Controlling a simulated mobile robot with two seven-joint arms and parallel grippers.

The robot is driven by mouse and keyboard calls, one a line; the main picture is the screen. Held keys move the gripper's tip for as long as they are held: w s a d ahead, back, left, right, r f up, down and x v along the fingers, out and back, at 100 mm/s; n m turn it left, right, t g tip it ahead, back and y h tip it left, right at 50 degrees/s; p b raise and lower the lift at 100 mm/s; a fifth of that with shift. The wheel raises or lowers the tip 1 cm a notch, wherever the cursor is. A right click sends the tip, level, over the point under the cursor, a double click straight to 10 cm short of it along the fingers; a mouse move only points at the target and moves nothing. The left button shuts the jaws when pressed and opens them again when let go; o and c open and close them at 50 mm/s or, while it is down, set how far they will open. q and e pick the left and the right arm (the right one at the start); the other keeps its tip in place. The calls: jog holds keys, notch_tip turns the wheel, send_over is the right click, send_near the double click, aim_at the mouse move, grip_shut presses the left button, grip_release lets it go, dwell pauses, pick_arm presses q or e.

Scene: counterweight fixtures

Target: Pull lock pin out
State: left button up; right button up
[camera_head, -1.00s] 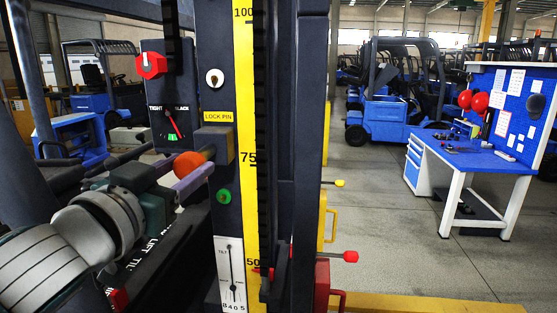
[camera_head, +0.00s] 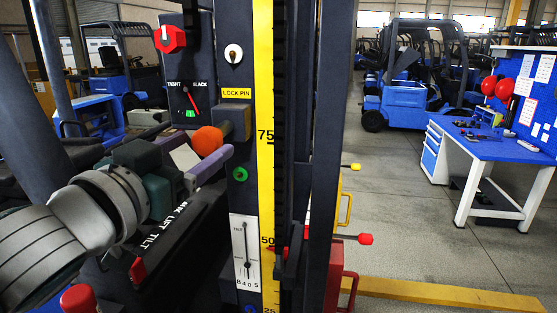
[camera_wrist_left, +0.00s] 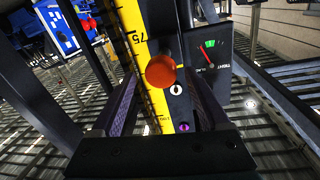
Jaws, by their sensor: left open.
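The lock pin, an orange ball knob (camera_head: 207,140) on a brass-coloured shaft, sticks out of a dark block (camera_head: 235,118) below the yellow LOCK PIN label (camera_head: 237,93). My left gripper (camera_head: 212,158) comes in from the left with its purple-grey fingers near the knob, one finger passing just below it in the head view. In the left wrist view the knob (camera_wrist_left: 160,72) appears between the tips of my spread left fingers (camera_wrist_left: 164,88). The jaws are open; I see no contact with the knob. My right gripper is not in view.
The dark mast panel carries a red knob (camera_head: 170,39), a TIGHT/SLACK gauge (camera_head: 190,92), a keyed switch (camera_head: 233,54), a green button (camera_head: 240,174) and a tilt scale (camera_head: 245,250). A yellow ruler strip (camera_head: 264,190) runs beside it. A blue workbench (camera_head: 490,145) stands right over open floor.

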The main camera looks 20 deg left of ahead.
pick_arm(q)
jog(key=s+d+b, duration=0.1)
jog(key=s+b, duration=0.2)
jog(key=s, duration=0.4)
jog(key=shift+s, duration=0.35)
